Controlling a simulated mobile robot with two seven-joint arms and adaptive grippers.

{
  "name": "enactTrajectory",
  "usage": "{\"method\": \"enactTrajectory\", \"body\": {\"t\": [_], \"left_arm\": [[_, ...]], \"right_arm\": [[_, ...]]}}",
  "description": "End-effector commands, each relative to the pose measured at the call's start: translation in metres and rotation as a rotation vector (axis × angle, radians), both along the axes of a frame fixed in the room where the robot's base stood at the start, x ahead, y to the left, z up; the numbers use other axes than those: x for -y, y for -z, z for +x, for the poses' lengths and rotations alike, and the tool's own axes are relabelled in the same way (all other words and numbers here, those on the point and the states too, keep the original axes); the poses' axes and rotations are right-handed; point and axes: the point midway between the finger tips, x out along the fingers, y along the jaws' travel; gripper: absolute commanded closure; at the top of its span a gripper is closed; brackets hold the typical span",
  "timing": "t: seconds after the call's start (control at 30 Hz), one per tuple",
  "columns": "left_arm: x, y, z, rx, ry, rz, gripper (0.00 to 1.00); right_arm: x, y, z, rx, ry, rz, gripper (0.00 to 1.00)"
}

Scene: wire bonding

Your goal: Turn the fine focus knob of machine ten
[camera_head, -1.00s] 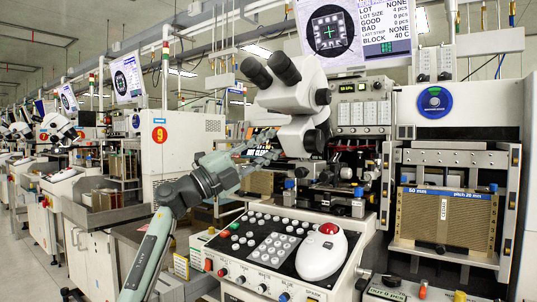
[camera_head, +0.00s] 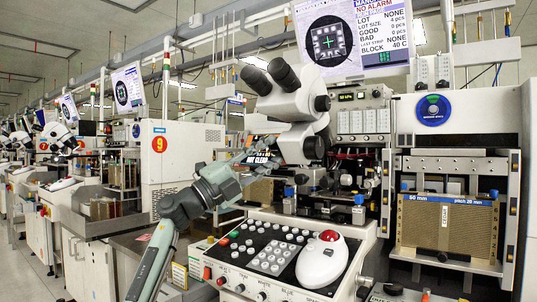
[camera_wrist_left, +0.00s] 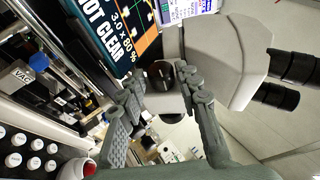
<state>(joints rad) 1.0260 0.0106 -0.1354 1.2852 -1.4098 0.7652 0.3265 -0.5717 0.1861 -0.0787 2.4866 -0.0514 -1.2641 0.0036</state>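Machine ten's microscope (camera_head: 292,98) is a white body with two black eyepieces, standing over the machine in the head view. A black round knob (camera_wrist_left: 160,74) on its pale housing shows in the left wrist view; its side facing my left gripper is hidden in the head view. My left gripper (camera_head: 262,148) is at the microscope's left side. In the left wrist view my left gripper (camera_wrist_left: 158,88) is open, with one finger on each side of the knob. I cannot tell whether the fingers touch it. My right gripper is not in view.
A monitor (camera_head: 352,40) hangs above the microscope. A control panel (camera_head: 262,250) with several buttons and a white mouse-like device (camera_head: 321,262) lies below. A brown magazine (camera_head: 447,225) stands at the right. The microscope body and screen (camera_wrist_left: 100,35) crowd the left gripper.

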Motion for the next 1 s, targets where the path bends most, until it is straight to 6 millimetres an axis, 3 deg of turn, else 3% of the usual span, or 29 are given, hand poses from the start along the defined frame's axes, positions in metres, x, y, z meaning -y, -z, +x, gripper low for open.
{"method": "enactTrajectory", "body": {"t": [0.1,0.6,0.77,1.0], "left_arm": [[0.0,0.0,0.0,0.0,-0.001,0.0,0.52],[-0.001,-0.002,0.0,-0.006,-0.002,0.004,0.52],[-0.002,-0.01,-0.001,-0.054,-0.004,0.04,0.52],[-0.003,-0.021,-0.002,-0.239,-0.005,0.176,0.52]], "right_arm": [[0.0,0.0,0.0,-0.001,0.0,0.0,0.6],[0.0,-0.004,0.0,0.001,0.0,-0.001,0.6],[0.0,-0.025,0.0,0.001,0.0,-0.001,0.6],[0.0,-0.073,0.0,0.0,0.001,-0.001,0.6]]}}
